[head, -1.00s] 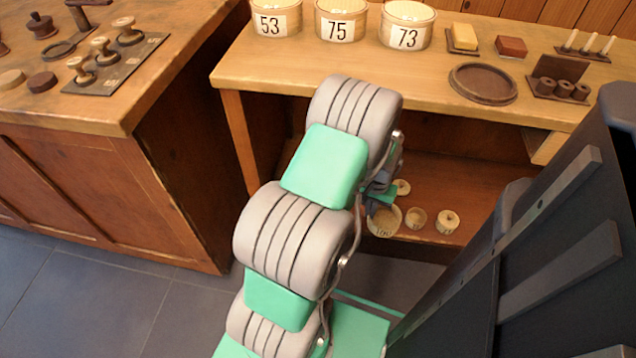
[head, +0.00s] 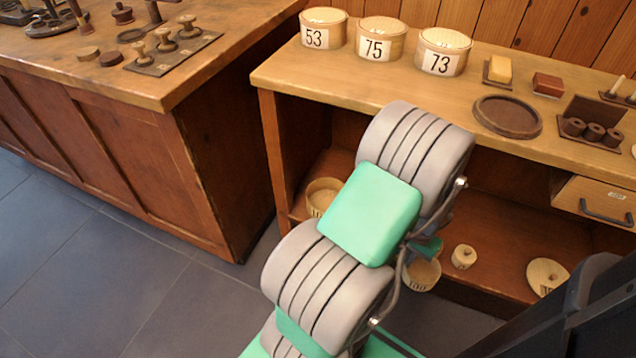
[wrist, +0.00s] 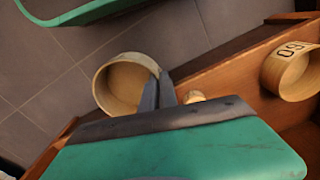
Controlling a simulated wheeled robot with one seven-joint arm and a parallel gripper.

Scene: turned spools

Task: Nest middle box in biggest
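The middle box (head: 422,276) is a round, open, pale wooden tub with a label that seems to read 100. My gripper (wrist: 160,92) is shut on its rim, with the dark fingers pinching the wall at its right side in the wrist view (wrist: 104,90). The tub hangs in front of the shelf edge, over the floor, and its inside looks empty.
The bench top (head: 350,80) above bears several lidded boxes and a dark round tray (head: 507,116). A wooden cabinet (head: 140,170) stands at left.

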